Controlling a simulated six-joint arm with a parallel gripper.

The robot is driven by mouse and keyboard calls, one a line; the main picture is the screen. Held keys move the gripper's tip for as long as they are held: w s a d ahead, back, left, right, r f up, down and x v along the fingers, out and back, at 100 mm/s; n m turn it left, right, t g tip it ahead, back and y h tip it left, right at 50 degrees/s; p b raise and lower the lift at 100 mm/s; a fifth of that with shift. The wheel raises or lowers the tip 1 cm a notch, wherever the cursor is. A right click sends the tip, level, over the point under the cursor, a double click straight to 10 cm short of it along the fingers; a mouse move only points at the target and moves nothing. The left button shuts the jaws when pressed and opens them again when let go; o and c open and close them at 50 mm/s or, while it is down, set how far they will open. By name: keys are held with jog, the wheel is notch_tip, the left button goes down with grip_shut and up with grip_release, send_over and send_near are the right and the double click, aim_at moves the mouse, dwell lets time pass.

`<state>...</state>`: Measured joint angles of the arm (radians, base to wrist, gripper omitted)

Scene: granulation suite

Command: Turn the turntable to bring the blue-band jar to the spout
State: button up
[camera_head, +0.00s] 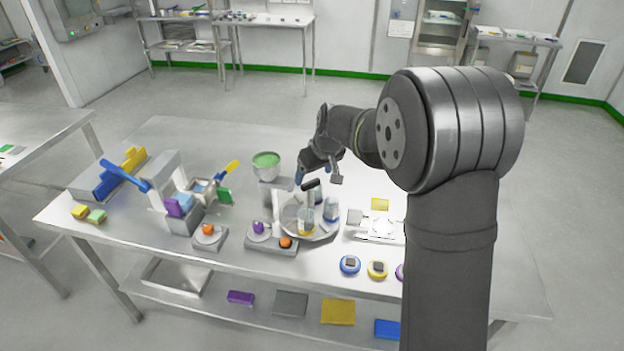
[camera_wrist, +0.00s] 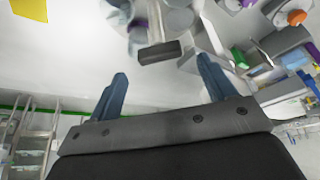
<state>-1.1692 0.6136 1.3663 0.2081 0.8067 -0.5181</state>
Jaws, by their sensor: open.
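The turntable (camera_head: 293,232) is a round grey plate on the table, carrying a few small clear jars. A jar with a yellow band (camera_head: 306,229) stands at its front. A jar with a bluish look (camera_head: 331,213) stands at its right; I cannot make out its band clearly. A dark handle (camera_head: 311,184) rises above the turntable and also shows in the wrist view (camera_wrist: 159,52). The spout stand, with a green-filled hopper (camera_head: 266,161), is behind left of the turntable. My gripper (camera_head: 319,179) is open and empty above the turntable, its fingers either side of the handle's line but apart from it.
Right are a white tray-like fixture (camera_head: 375,237) and colour-ringed round pieces (camera_head: 350,264). The table's right side is largely hidden behind my arm.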

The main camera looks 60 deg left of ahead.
aim_at(311, 181)
jog(key=shift+x, duration=1.85)
jog(key=c, duration=1.4)
